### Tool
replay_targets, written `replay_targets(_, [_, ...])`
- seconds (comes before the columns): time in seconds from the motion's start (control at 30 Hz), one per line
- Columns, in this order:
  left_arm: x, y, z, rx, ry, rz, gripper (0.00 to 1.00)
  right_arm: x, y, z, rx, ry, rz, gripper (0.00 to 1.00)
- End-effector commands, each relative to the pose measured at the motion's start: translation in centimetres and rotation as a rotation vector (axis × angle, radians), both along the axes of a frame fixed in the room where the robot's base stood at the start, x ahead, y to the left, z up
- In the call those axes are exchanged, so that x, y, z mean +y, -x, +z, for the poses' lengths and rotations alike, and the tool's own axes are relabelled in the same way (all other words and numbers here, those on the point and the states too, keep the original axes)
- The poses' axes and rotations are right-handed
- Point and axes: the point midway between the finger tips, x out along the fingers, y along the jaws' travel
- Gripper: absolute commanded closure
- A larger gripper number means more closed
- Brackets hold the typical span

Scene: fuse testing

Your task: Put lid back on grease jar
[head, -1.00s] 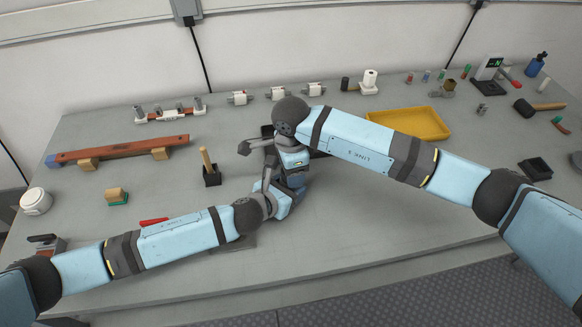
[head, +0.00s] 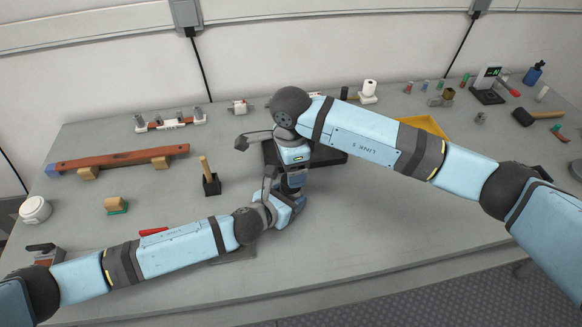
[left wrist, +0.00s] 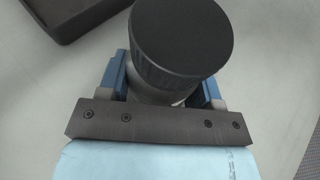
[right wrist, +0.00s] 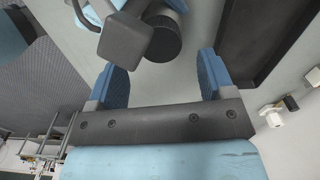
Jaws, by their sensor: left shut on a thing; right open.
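The grease jar is mostly hidden under a black round lid (left wrist: 182,38) with a ribbed edge; in the left wrist view the lid sits over a grey body (left wrist: 150,95). How tightly it is seated cannot be told. My left gripper (left wrist: 164,85) is shut on the jar, one blue finger on each side. In the right wrist view the lid's dark round top (right wrist: 158,38) shows just beyond my right gripper (right wrist: 160,65), whose fingers are open and empty.
A dark tray (head: 328,157) lies behind the hands. A small block with an upright wooden handle (head: 211,184) stands to the left. A white round container (head: 35,210) is at the far left. A yellow tray (head: 428,124) is partly behind my right arm. The front middle of the table is clear.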

Motion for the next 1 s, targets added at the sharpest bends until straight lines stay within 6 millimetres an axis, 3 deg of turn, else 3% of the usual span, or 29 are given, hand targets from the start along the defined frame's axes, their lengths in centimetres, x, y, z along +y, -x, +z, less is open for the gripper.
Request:
replay_targets(0.33, [0.0, 0.0, 0.0, 0.001, -0.001, 0.0, 1.0, 0.0, 0.0, 3.2, -0.001, -0.001, 0.253, 0.29])
replay_targets(0.63, [0.0, 0.0, 0.0, 0.001, -0.001, 0.0, 1.0, 0.0, 0.0, 3.5, 0.0, 0.0, 0.284, 0.29])
replay_targets(0.83, [0.0, 0.0, 0.0, 0.001, -0.001, 0.0, 1.0, 0.0, 0.0, 2.5, 0.003, -0.001, 0.283, 0.29])
replay_targets(1.0, [0.0, 0.0, 0.0, 0.001, -0.001, 0.0, 1.0, 0.0, 0.1, -0.1, 0.004, 0.0, 0.282, 0.29])
